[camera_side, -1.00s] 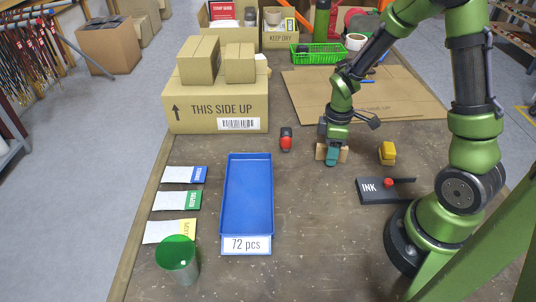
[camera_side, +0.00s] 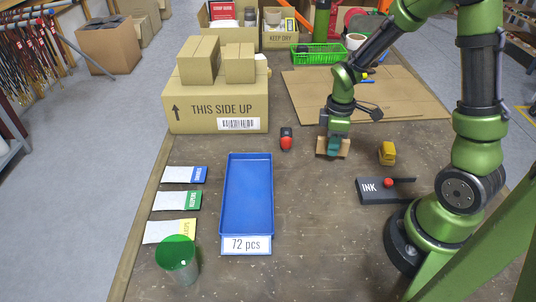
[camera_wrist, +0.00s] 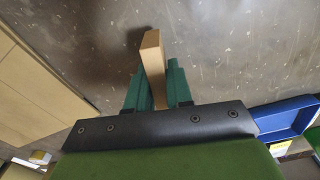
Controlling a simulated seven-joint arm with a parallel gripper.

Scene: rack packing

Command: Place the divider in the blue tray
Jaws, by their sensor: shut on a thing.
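The divider (camera_side: 322,147) is a flat tan cardboard-coloured piece right of the middle of the table in the side view. My gripper (camera_side: 333,154) is shut on it, with its green fingers on either side. In the wrist view the divider (camera_wrist: 153,55) sticks out between the fingertips (camera_wrist: 151,88). It seems a little above the table; the exact gap is hard to tell. The blue tray (camera_side: 247,190) lies to the left and nearer the camera, empty, labelled "72 pcs". Its corner shows at the right of the wrist view (camera_wrist: 285,117).
A red-and-black stamp (camera_side: 286,139) stands between tray and gripper. A yellow stamp (camera_side: 387,153) and an ink pad (camera_side: 372,190) are to the right. Cardboard boxes (camera_side: 215,105) stand behind the tray. Colour cards (camera_side: 178,200) and a green-topped cup (camera_side: 178,258) are left.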

